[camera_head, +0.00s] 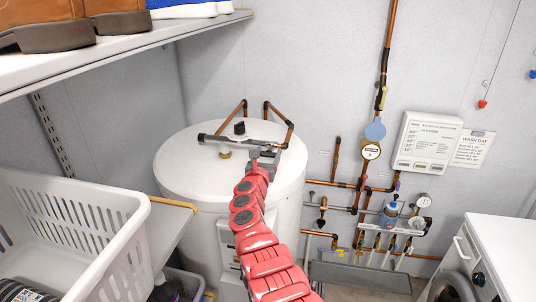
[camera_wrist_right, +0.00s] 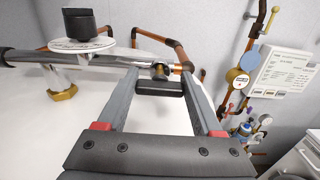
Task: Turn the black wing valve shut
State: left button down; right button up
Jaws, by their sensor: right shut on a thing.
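The black wing valve (camera_wrist_right: 160,88) shows in the right wrist view as a short black bar just below a metal pipe end with a brass fitting. My right gripper (camera_wrist_right: 163,84) has one finger on each side of this bar and is shut on it. In the head view my right gripper (camera_head: 266,150) is at the top of the white tank, by the right part of the horizontal pipe. The wing is too small and covered to make out clearly there. My left gripper is not in view.
The white tank (camera_head: 180,165) carries a horizontal pipe (camera_head: 222,138) and a separate black knob (camera_head: 240,128) left of my gripper. Copper pipes (camera_head: 289,130) rise behind. A white basket (camera_head: 110,240) stands at left. Wall pipes and gauges (camera_head: 371,151) are at right.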

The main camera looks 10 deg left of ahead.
jog(key=shift+d+m+b, duration=0.1)
jog(key=shift+m+b, duration=0.3)
jog(key=shift+m, duration=0.7)
jog(key=m+b, duration=0.1)
jog(key=m, duration=0.1)
jog(key=shift+f+m+b, duration=0.2)
jog(key=shift+m+b, duration=0.1)
jog(key=shift+b, duration=0.05)
jog(key=m+b, duration=0.5)
jog(key=b, duration=0.3)
jog(key=m+b, duration=0.6)
jog(key=b, duration=0.2)
jog(key=shift+d+f+b, duration=0.1)
jog(key=shift+f+b, duration=0.1)
jog(key=shift+b, duration=0.15)
jog(key=shift+r+m+b, duration=0.1)
jog(key=shift+m+b, duration=0.85)
jog(key=shift+m, duration=0.15)
jog(key=shift+r, duration=0.1)
jog(key=o, duration=1.4)
jog(key=shift+c, duration=0.2)
